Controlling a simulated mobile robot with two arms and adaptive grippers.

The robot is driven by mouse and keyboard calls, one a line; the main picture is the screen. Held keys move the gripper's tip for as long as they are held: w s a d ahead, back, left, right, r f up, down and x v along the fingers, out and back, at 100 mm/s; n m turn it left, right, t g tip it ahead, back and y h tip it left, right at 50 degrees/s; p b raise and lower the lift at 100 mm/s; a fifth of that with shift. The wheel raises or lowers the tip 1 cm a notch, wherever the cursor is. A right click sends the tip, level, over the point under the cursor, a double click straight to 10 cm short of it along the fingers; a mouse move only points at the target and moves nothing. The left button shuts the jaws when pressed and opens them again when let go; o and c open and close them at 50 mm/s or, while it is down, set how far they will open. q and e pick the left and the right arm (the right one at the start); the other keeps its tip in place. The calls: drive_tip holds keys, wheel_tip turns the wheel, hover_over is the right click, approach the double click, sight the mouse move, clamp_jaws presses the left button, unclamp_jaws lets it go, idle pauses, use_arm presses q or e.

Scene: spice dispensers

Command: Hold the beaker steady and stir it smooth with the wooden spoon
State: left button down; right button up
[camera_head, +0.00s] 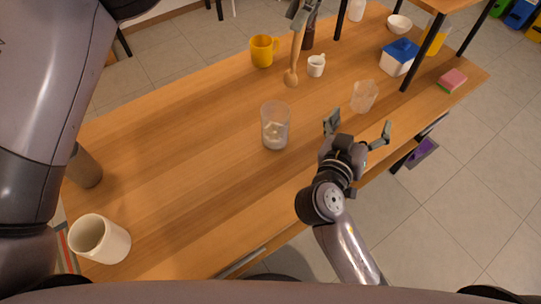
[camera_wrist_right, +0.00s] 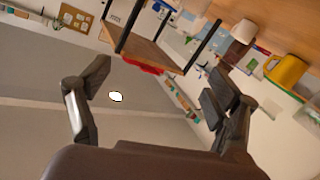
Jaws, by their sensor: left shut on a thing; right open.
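A clear beaker (camera_head: 275,128) with whitish contents in its lower part stands upright near the middle of the wooden table. The wooden spoon (camera_head: 294,62) hangs head down, above and to the right of the beaker, outside it. My left gripper (camera_head: 301,13), at the top of the head view, is shut on the spoon's handle; its upper part is cut off. My right gripper (camera_head: 358,128) is open and empty, to the right of the beaker near the table's front edge and not touching it. Its parted fingers (camera_wrist_right: 163,88) also show in the right wrist view.
A second clear vessel (camera_head: 363,96) stands just beyond my right gripper. A yellow mug (camera_head: 264,51), a small white cup (camera_head: 316,66) and a blue-lidded box (camera_head: 399,57) stand farther back. A cream mug (camera_head: 100,238) is at front left.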

sight(275, 132)
drive_tip(key=s+a+f+y, duration=0.1)
drive_tip(key=a+f+y, duration=0.1)
drive_tip(key=a, duration=0.4)
drive_tip(key=s+a+f+n+y, duration=0.1)
drive_tip(key=s+a+f+y, duration=0.1)
drive_tip(key=a, duration=0.4)
drive_tip(key=s+a+f+g+y, duration=0.1)
drive_tip(key=a+f+y, duration=0.1)
drive_tip(key=a, duration=0.5)
drive_tip(key=shift+s+f+y, duration=0.2)
drive_tip(key=shift+f+y, duration=0.2)
drive_tip(key=shift+f, duration=0.35)
drive_tip(key=x, duration=1.1)
drive_tip(key=shift+w+f, duration=0.25)
drive_tip(key=shift+w, duration=0.05)
drive_tip(key=shift+c, duration=0.3)
drive_tip(key=c, duration=1.4)
drive_tip(key=shift+o, duration=0.2)
